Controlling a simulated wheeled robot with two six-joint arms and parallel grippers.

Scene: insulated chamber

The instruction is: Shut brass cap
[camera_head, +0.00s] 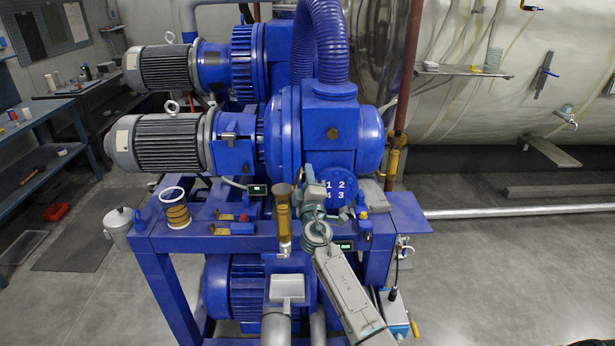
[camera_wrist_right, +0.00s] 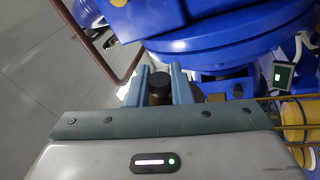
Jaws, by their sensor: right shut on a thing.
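My right gripper (camera_head: 308,178) is at the front of the blue pump, just left of the round blue plate marked 1 2 4 3 (camera_head: 340,190). In the right wrist view, the right gripper's two blue-grey fingers (camera_wrist_right: 159,88) are shut on a dark round knob (camera_wrist_right: 159,80). The knob looks nearly black there, so I cannot tell whether it is the brass cap. A brass-coloured round plug (camera_head: 333,133) sits on the pump face above the gripper. My left gripper is not in view.
A ribbed blue hose (camera_head: 330,40) rises above the pump. A silver pipe (camera_head: 520,210) runs right. The floor at right is mostly open.

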